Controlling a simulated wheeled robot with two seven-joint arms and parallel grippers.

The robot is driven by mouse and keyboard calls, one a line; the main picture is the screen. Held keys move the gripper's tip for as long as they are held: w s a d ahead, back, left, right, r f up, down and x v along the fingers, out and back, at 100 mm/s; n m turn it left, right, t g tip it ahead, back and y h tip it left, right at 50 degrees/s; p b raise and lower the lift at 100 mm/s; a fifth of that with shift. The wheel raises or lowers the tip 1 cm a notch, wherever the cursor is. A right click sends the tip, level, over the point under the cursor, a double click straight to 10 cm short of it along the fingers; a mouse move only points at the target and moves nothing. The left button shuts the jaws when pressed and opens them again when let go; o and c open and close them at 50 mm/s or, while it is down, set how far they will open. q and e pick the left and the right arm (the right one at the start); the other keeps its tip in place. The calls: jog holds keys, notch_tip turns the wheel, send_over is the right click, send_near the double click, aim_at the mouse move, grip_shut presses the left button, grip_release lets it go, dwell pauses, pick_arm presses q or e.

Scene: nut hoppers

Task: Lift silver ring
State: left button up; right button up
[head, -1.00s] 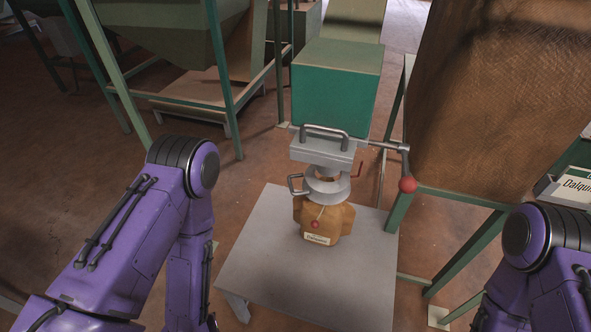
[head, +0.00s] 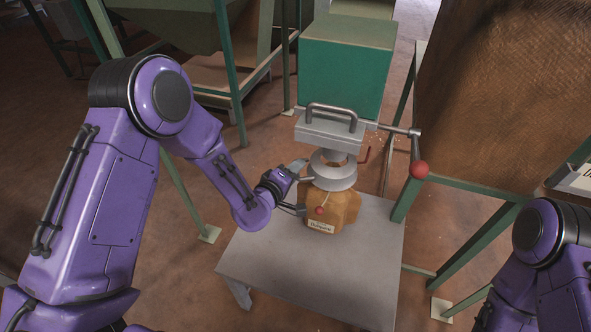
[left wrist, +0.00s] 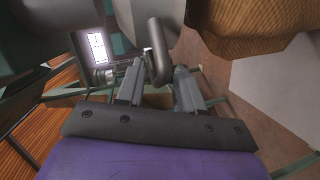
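The silver ring (head: 333,176) sits around the spout under the green hopper, just above the mouth of a brown sack (head: 334,212). The ring has a grey bar handle on its left side; a grey bent handle also shows in the left wrist view (left wrist: 158,50). My left gripper (head: 299,188) is at the ring's left side, by this handle. In the left wrist view its two fingers (left wrist: 157,88) are apart, with the handle's end between them; I see no clear grip. My right arm shows at the lower right, but its gripper is out of view.
The sack stands on a grey table (head: 285,270), whose front is clear. Above the ring are a grey gate with a handle (head: 331,118) and a lever with a red ball (head: 419,169). A large brown woven-textured bin (head: 490,100) and green posts stand at the right.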

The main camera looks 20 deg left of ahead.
pick_arm(q)
jog(key=shift+w+d, duration=0.1)
jog(key=shift+w, duration=0.25)
grip_shut()
notch_tip(320, 180, up, 8)
jog(key=p, duration=0.6)
jog(key=shift+s, duration=0.1)
jog(key=shift+c, duration=1)
grip_release()
jog(key=shift+o, duration=1)
jog(key=b+v, duration=0.1)
jog(key=v, duration=0.9)
jog(key=shift+s, duration=0.2)
